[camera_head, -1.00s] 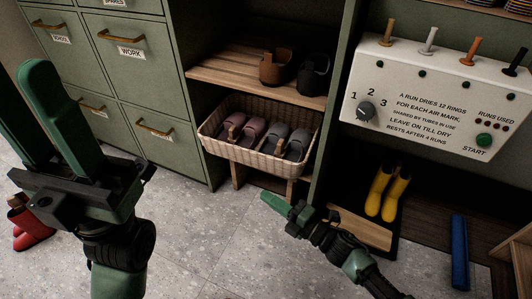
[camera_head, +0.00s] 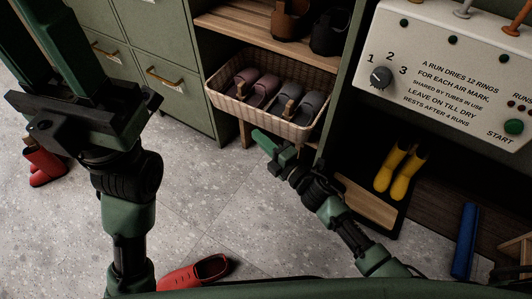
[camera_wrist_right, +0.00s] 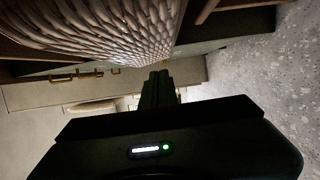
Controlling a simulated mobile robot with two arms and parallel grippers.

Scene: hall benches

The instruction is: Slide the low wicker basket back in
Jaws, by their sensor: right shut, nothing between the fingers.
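The low wicker basket (camera_head: 297,129) sits in the lower bay of the green cabinet, below a wooden shelf, with its front end sticking out. It holds a mauve pair (camera_head: 265,88) and a grey pair (camera_head: 310,103) of slippers. My right gripper (camera_head: 262,139) is shut and empty, just in front of the basket's front wall and low on it; I cannot tell whether it touches. In the right wrist view the basket's weave (camera_wrist_right: 105,25) fills the upper left, close to the shut fingers (camera_wrist_right: 158,85). My left gripper (camera_head: 45,45) is open and empty, off to the left.
Green drawers (camera_head: 150,75) stand left of the basket. Yellow boots (camera_head: 400,172) and a blue roll (camera_head: 466,240) are at the right, under a white control panel (camera_head: 450,75). Red boots (camera_head: 42,163) and a red shoe (camera_head: 197,271) are on the floor. The speckled floor between is clear.

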